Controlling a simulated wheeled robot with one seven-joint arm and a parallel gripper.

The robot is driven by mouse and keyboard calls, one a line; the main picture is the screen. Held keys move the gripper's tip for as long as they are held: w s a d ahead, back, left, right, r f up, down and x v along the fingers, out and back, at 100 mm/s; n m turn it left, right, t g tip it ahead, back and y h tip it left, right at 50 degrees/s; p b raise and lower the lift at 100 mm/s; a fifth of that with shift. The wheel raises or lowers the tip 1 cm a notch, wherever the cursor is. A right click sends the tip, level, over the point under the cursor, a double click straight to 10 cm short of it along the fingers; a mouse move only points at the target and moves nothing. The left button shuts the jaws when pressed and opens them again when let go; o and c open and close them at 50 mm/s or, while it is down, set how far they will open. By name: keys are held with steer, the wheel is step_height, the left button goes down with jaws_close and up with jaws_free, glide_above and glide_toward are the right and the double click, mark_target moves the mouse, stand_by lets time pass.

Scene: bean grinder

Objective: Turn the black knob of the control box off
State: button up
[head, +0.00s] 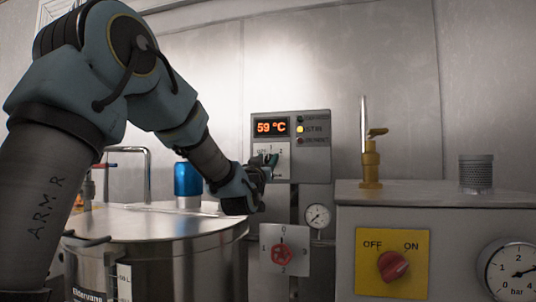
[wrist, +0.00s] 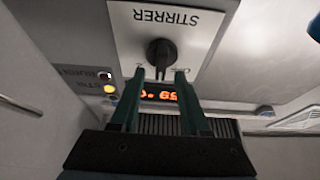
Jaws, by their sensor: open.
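The grey control box (head: 318,160) is on the wall side, with an orange display (head: 271,127) reading 59 °C. In the wrist view, upside down, its white plate (wrist: 205,22) reads STIRRER and carries the black knob (wrist: 160,52). My gripper (wrist: 158,74) is open, its two green fingers pointing at the knob, with the tips on either side of its lower part. I cannot tell whether they touch it. In the head view, my gripper (head: 268,164) is in front of the plate and hides the knob. The knob's exact setting is unclear.
An amber lamp (head: 300,129) is lit on the box. Below are a red knob (head: 281,254) on a grey plate and a gauge (head: 318,216). A steel vessel (head: 165,262) stands at left. At right is a housing with a red OFF/ON switch (head: 393,265) and a brass valve (head: 371,160).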

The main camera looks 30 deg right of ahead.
steer(key=shift+w+d+r, duration=0.3)
steer(key=shift+w+d, duration=0.15)
steer(key=shift+c, duration=0.3)
